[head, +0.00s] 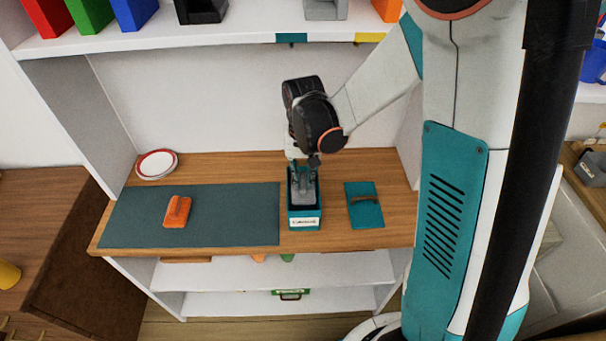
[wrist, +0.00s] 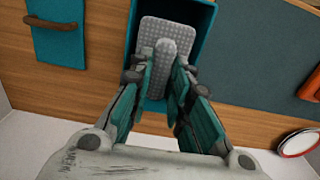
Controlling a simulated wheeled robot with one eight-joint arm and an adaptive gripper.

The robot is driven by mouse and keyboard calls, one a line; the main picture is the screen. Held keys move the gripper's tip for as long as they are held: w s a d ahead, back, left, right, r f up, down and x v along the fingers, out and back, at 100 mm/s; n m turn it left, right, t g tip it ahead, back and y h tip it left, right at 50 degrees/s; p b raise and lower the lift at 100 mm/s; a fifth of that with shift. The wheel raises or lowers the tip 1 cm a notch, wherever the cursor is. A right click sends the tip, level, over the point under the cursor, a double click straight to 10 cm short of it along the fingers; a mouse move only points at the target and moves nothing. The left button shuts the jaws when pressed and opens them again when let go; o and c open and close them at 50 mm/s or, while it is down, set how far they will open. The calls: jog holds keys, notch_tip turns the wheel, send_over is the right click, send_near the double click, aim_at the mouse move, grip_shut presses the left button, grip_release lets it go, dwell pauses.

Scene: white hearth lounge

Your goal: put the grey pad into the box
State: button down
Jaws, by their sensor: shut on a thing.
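The grey pad (head: 304,191) has a ridge-like handle along its middle; its dotted top shows in the wrist view (wrist: 151,32). My gripper (head: 305,175) points down over the teal box (head: 304,222) and is shut on the pad's handle. In the wrist view my gripper's fingers (wrist: 160,75) stand on both sides of the handle. The pad is within the box's opening, inside its walls. I cannot tell whether it touches the box's floor. The box has a white label on its front. A teal lid with a brown handle (head: 365,204) lies flat right of the box.
A dark mat (head: 215,225) covers the left of the wooden counter, with an orange pad (head: 177,211) on it. A red-rimmed plate (head: 157,164) is at the back left. A white shelf (head: 230,40) with coloured bins hangs above.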

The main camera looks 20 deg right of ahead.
dwell(0.4)
jog(key=c, duration=1.4)
grip_release()
notch_tip(320, 180, up, 12)
jog(key=shift+f, duration=0.1)
jog(key=shift+s+r+n+t, duration=0.6)
jog(key=shift+s+r+t, duration=0.5)
jog(key=shift+s, duration=1.4)
jog(key=shift+s+r+n+t, duration=0.75)
jog(key=shift+s+t, duration=0.55)
jog(key=shift+s, duration=1.2)
jog(key=shift+s+r+n+t, duration=0.45)
jog(key=shift+s+r+t, duration=0.7)
jog(key=shift+s, duration=1.35)
